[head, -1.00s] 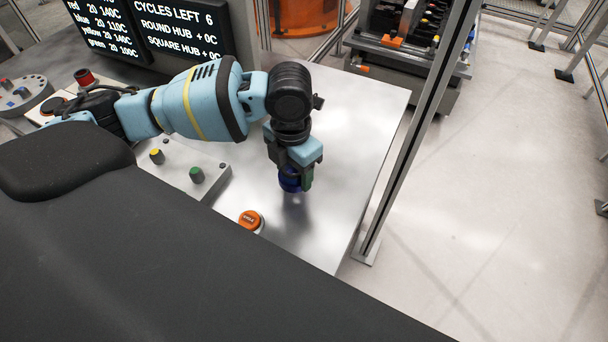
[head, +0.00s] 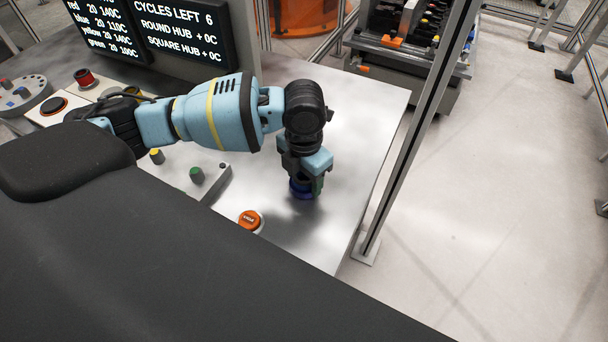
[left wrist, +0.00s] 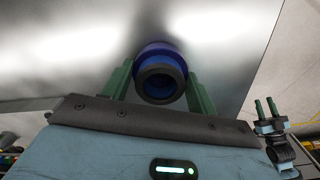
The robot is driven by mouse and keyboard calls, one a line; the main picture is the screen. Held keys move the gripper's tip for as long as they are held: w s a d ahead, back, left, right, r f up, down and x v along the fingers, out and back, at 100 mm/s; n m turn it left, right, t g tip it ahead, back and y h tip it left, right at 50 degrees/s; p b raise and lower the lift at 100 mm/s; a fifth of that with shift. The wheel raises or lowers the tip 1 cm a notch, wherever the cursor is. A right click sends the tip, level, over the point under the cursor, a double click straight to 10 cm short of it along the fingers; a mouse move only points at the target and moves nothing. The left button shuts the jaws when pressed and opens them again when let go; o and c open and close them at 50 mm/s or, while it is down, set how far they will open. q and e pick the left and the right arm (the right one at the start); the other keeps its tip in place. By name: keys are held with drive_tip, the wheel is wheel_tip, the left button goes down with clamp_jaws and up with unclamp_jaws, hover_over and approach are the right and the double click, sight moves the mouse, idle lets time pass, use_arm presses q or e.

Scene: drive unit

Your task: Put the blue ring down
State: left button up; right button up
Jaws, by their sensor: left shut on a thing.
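The blue ring (head: 301,190) is in my left gripper (head: 306,184), over the bare right part of the metal table (head: 345,120). In the left wrist view the ring (left wrist: 157,49) sits between the two green fingers of the left gripper (left wrist: 160,82), with a dark round opening facing the camera. The left gripper points down and is shut on the ring. The ring is at or very near the table top; I cannot tell whether it touches. A gripper with green fingers (left wrist: 265,107) shows small at the right of the left wrist view; its finger state is unclear.
An orange button (head: 250,220) and a panel with a green knob (head: 197,175) are left of the ring. Two text screens (head: 185,30) stand at the back left. A metal post (head: 415,130) rises by the table's right edge. Table around the ring is clear.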

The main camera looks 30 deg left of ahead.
use_arm(q)
drive_tip(key=o, duration=1.3)
drive_tip(key=shift+f, duration=0.15)
wheel_tip(320, 180, up, 12)
drive_tip(key=shift+r+p, duration=0.15)
drive_tip(key=shift+p, duration=0.3)
use_arm(e)
drive_tip(key=shift+w+d+r, duration=0.1)
drive_tip(key=shift+w+r, duration=0.3)
drive_tip(key=shift+r, duration=0.15)
use_arm(q)
drive_tip(key=shift+s, duration=0.1)
use_arm(e)
drive_tip(key=shift+s, duration=0.1)
